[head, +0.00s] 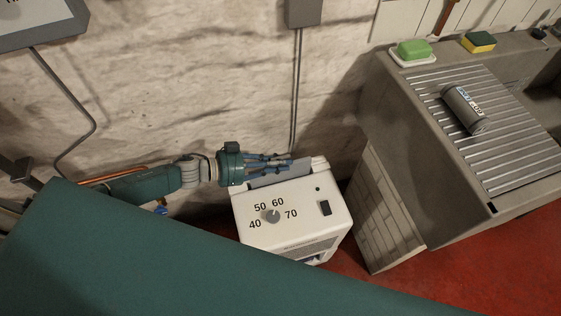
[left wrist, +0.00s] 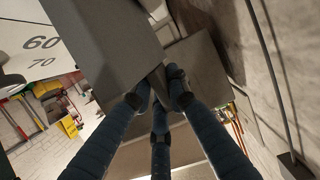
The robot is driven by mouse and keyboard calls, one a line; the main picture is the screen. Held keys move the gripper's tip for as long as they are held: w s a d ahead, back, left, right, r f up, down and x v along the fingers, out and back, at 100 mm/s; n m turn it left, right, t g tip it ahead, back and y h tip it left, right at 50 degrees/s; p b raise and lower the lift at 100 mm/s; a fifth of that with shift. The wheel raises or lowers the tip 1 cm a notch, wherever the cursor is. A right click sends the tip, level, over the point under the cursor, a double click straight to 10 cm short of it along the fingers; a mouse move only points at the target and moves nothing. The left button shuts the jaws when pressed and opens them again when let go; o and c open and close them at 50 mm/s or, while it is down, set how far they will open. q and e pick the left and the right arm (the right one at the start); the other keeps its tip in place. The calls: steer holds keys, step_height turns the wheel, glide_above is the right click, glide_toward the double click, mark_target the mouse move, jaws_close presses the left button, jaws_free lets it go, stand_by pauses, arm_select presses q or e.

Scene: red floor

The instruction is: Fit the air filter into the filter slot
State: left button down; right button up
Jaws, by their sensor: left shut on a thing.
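A white appliance (head: 290,232) with a 40–70 dial stands on the floor against the wall. My left gripper (head: 290,161), with blue fingers, is at the top back edge of the appliance. It is shut on the air filter, a flat grey piece (head: 280,175) that shows just below the fingers, along the appliance's top. In the left wrist view the fingertips (left wrist: 162,78) close on a thin grey edge, beside the appliance's white face (left wrist: 28,35). The filter slot is hidden, so I cannot tell how far the filter is in. My right gripper is not in view.
A stone sink with a ribbed drainboard (head: 508,150) stands at the right, carrying a grey can (head: 465,109), green soap (head: 413,49) and a yellow sponge (head: 479,42). A cable (head: 296,95) hangs down the wall behind the appliance. Red floor shows at lower right.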

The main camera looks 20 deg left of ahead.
arm_select(q)
steer(key=shift+f+b, duration=0.65)
steer(key=shift+f, duration=0.2)
steer(key=shift+f+b, duration=0.85)
steer(key=shift+f, duration=0.25)
steer(key=shift+f+b, duration=0.4)
steer(key=shift+f, duration=0.1)
steer(key=c, duration=1.7)
jaws_free()
steer(key=shift+o, duration=0.4)
steer(key=v, duration=0.8)
steer(key=shift+d, duration=0.1)
